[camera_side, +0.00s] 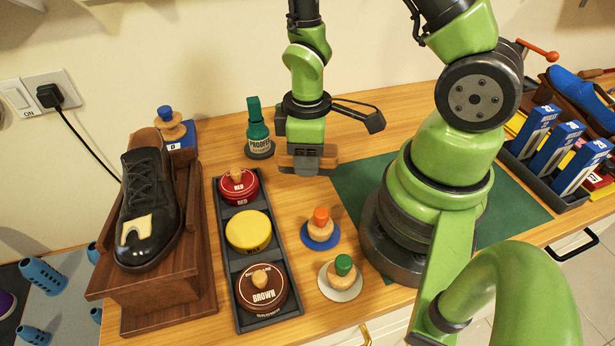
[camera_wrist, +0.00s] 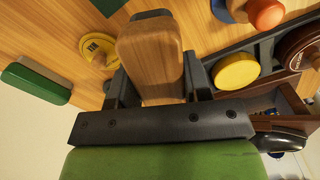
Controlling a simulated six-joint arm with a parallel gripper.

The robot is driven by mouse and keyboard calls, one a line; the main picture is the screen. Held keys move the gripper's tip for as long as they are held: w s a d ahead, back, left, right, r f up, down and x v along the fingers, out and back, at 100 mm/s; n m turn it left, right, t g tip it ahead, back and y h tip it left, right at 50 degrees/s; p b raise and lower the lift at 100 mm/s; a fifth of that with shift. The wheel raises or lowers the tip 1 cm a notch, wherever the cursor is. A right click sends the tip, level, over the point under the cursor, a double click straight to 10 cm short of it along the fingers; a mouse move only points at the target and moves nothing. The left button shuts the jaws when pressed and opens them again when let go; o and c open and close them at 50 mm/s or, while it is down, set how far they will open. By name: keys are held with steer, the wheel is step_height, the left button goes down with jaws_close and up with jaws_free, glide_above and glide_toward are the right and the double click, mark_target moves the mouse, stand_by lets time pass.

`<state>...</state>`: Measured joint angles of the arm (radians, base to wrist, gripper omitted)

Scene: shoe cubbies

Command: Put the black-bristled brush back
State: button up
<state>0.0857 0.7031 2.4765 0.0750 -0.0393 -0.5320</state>
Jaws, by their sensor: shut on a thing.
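My gripper (camera_side: 308,148) is shut on a wooden-backed brush (camera_side: 300,162), held over the table just left of the green mat. In the wrist view the brush (camera_wrist: 150,50) shows its plain brown wooden back between the two fingers. Its bristles are mostly hidden, and I cannot tell their colour. No marked place for it is clearly seen in either view.
A tray (camera_side: 278,232) with red, yellow and brown tins lies left of my gripper. A green bottle (camera_side: 258,130) stands behind it. Orange-topped (camera_side: 320,222) and green-topped (camera_side: 343,268) daubers stand in front. A black shoe (camera_side: 148,205) sits on a wooden stand at left.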

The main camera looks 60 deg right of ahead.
mark_target(307, 189)
steer(key=shift+f, duration=2.75)
steer(key=o, duration=0.9)
steer(key=shift+f, duration=0.1)
